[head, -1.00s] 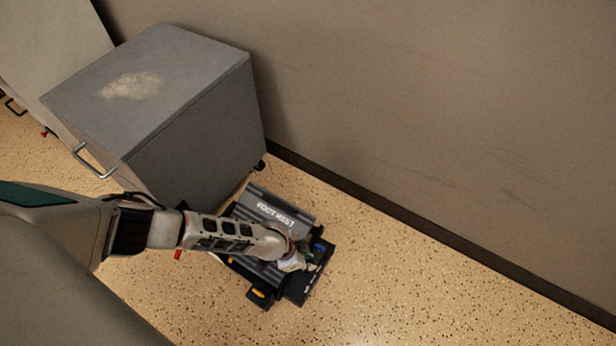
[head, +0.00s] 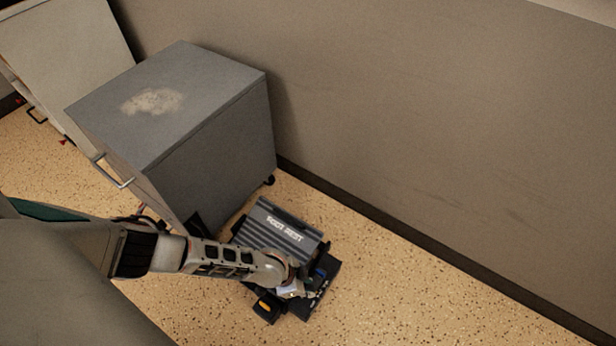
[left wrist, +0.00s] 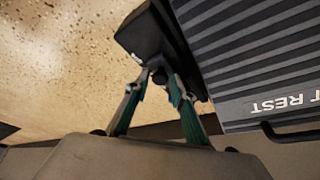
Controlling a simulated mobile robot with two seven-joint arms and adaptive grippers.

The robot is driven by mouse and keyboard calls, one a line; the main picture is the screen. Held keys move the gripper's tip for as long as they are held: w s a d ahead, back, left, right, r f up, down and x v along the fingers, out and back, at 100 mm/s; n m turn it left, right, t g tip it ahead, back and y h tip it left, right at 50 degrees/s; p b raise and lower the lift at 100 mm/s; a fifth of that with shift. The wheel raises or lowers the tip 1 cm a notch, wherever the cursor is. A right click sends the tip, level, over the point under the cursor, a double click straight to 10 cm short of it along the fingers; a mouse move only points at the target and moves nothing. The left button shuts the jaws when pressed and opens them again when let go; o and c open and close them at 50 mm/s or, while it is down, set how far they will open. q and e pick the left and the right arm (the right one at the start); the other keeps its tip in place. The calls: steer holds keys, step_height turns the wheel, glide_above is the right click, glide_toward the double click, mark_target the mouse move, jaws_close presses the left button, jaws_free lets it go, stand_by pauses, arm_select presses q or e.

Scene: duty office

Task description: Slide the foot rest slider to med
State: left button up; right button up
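The foot rest (head: 272,238) is a dark grey ribbed plate lettered FOOT REST on a black base. It lies on the floor beside the grey cabinet. My left gripper (head: 297,293) is low over the front part of the base. In the left wrist view the ribbed plate (left wrist: 250,62) fills the upper right. There the two green-tipped fingers of my left gripper (left wrist: 156,84) stand apart, with a small dark knob (left wrist: 159,76) between their tips, perhaps the slider. I cannot tell whether they touch it. The slider is not clear in the head view. My right gripper is not in view.
A grey wheeled cabinet (head: 212,150) stands just behind the foot rest, with a second cabinet (head: 66,60) at the far left. A wall (head: 430,130) with a dark skirting runs along the right. The speckled floor (head: 400,300) in front and to the right is clear.

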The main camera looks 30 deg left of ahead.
arm_select(q)
steer(key=shift+r, duration=0.1)
steer(key=v, duration=1.1)
steer(key=shift+s+a+r, duration=0.15)
steer(key=shift+s+r, duration=0.05)
steer(key=shift+r, duration=0.15)
stand_by(0.4)
